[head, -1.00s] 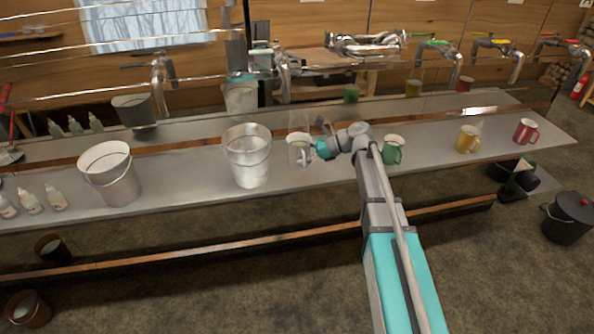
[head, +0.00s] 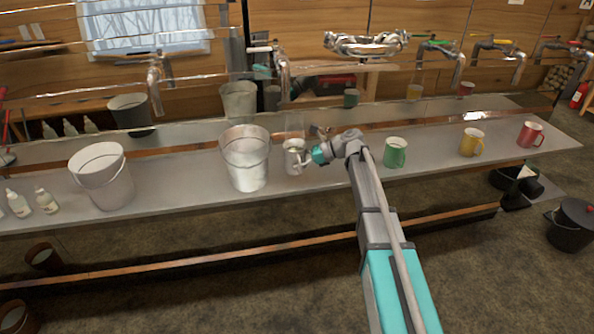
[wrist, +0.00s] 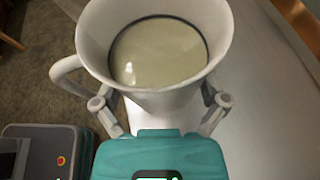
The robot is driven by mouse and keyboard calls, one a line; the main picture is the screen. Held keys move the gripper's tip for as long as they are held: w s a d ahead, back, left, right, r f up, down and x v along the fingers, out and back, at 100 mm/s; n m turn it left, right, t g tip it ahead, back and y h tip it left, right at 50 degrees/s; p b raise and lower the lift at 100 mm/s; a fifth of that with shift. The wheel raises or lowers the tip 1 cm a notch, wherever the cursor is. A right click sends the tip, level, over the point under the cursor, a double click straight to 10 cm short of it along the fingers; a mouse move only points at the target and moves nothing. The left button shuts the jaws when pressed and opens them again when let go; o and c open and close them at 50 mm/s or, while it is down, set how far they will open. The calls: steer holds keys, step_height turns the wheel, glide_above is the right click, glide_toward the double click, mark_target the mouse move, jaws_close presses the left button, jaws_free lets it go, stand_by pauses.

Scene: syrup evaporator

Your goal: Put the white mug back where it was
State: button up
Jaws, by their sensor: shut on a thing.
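The white mug (head: 293,158) stands upright at the metal bench, just right of the large metal bucket (head: 246,160). It also shows large in the wrist view (wrist: 150,88), with a pale liquid inside and its handle to the left. My gripper (wrist: 160,102) is shut on the mug, one finger on each side of its body. In the head view my gripper (head: 305,158) reaches it from the right. I cannot tell whether the mug's base touches the bench.
The metal bench (head: 345,172) has free room between the white mug and a green mug (head: 396,153). A yellow mug (head: 471,142) and a red mug (head: 530,134) stand farther right. A white bucket (head: 102,178) and small bottles (head: 47,201) stand left. Taps (head: 282,72) hang behind.

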steer(key=shift+w+a+f+b, duration=0.1)
steer(key=shift+w+f+b, duration=0.35)
steer(key=shift+f+b, duration=1.55)
steer(key=shift+f, duration=0.05)
steer(key=shift+f, duration=0.15)
steer(key=o, duration=1)
steer(key=shift+c, duration=0.2)
steer(key=shift+r, duration=0.25)
steer(key=p+v, duration=0.4)
steer(key=v, duration=0.8)
steer(key=shift+p, duration=0.3)
